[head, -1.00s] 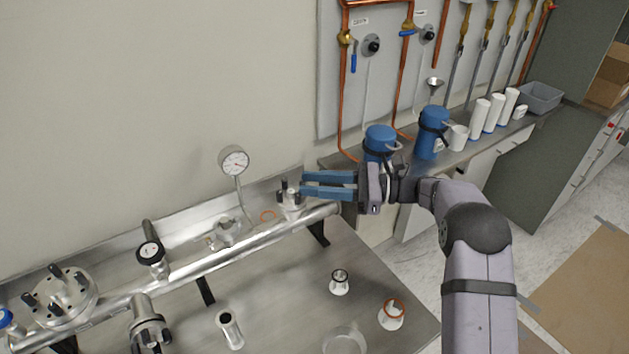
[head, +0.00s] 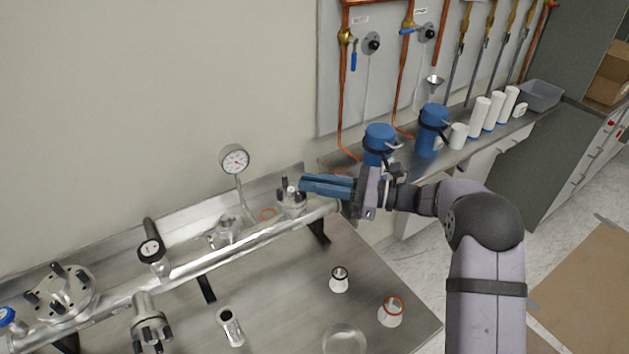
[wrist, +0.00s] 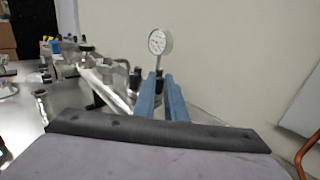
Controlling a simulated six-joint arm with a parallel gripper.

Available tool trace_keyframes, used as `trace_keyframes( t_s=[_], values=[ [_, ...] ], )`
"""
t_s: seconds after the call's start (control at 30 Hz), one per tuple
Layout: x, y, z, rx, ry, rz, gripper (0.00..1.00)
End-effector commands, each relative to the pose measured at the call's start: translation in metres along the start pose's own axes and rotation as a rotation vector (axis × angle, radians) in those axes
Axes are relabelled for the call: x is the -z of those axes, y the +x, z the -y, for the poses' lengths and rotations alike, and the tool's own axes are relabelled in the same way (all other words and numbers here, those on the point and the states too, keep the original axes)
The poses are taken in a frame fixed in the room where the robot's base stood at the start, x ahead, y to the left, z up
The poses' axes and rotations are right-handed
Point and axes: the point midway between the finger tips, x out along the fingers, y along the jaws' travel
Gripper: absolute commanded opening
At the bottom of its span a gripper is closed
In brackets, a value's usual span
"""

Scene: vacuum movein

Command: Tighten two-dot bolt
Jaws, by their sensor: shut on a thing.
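A small metal flange (head: 291,203) with dark upright bolts stands at the right end of the silver pipe. My gripper (head: 302,184) has long blue fingers, level and reaching left to the flange top. The fingers are close together, shut on a bolt at the flange's right side, which they mostly hide. Another dark bolt (wrist: 136,76) shows just left of the fingertips in the wrist view, where my gripper (wrist: 161,76) also shows. The dot marks on the bolts are too small to read.
A round dial gauge (head: 234,160) rises left of the flange. Blue flasks (head: 379,145) and white cylinders stand on the bench behind my gripper. A larger bolted flange (head: 62,294) lies at far left. Loose fittings (head: 339,280) stand on the table front.

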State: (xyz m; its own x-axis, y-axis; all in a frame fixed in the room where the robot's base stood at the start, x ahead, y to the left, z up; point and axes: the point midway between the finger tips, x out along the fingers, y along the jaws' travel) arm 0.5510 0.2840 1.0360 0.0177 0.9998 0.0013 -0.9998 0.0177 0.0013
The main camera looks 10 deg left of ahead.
Motion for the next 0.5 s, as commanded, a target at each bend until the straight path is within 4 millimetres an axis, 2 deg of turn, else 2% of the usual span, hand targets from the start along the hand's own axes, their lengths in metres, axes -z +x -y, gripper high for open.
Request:
trace_keyframes(
  t_s=[0.23,0.5],
  values=[
    [-0.0030,0.0006,-0.0029,0.110,-0.003,0.004,0.00],
    [-0.0027,0.0000,-0.0032,0.132,-0.005,0.003,0.00]
  ],
)
